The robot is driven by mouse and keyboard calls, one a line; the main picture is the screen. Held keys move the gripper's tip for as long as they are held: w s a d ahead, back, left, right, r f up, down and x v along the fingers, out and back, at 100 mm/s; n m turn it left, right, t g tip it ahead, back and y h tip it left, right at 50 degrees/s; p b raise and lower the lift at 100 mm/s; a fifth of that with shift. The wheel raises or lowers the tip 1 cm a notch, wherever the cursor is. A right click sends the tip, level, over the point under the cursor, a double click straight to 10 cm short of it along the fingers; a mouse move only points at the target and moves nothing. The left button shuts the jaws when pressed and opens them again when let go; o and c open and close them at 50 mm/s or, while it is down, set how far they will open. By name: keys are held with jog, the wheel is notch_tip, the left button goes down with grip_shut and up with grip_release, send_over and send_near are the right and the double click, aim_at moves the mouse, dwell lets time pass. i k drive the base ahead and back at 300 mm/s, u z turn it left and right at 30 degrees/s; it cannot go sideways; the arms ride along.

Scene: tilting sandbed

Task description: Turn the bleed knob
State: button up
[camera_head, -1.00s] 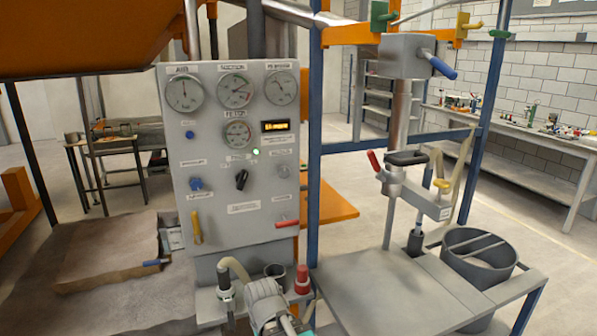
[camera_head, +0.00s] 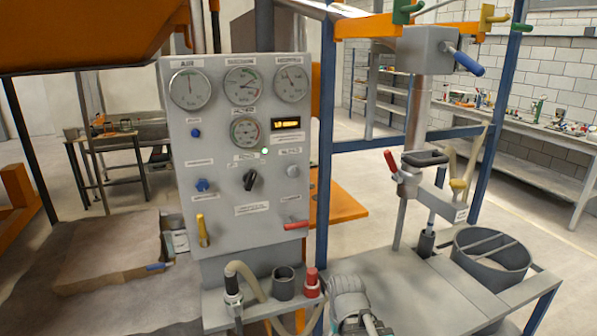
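The grey control panel (camera_head: 180,130) stands upright left of centre. It carries a blue knob (camera_head: 202,185) at left, a black knob (camera_head: 250,180) in the middle and a pale grey knob (camera_head: 292,171) at right. Their labels are too blurred to read, so I cannot tell which is the bleed knob. A yellow lever (camera_head: 203,231) hangs at lower left and a red lever (camera_head: 297,225) lies level at lower right. A grey rounded part of my arm shows at the bottom, in front of the panel's lower right. My gripper's fingers cannot be seen, and nothing touches the knobs.
Below the panel, a shelf holds a grey cup (camera_head: 284,284), a red-capped piece (camera_head: 312,282) and a hose (camera_head: 255,280). A blue post (camera_head: 326,130) rises right of the panel. A worktable (camera_head: 415,300) with a bucket (camera_head: 491,256) stands at right. A sand bed lies at left.

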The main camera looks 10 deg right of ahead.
aim_at(293, 170)
jog(key=k, duration=1.2)
jog(key=u, duration=0.95)
jog(key=i, duration=1)
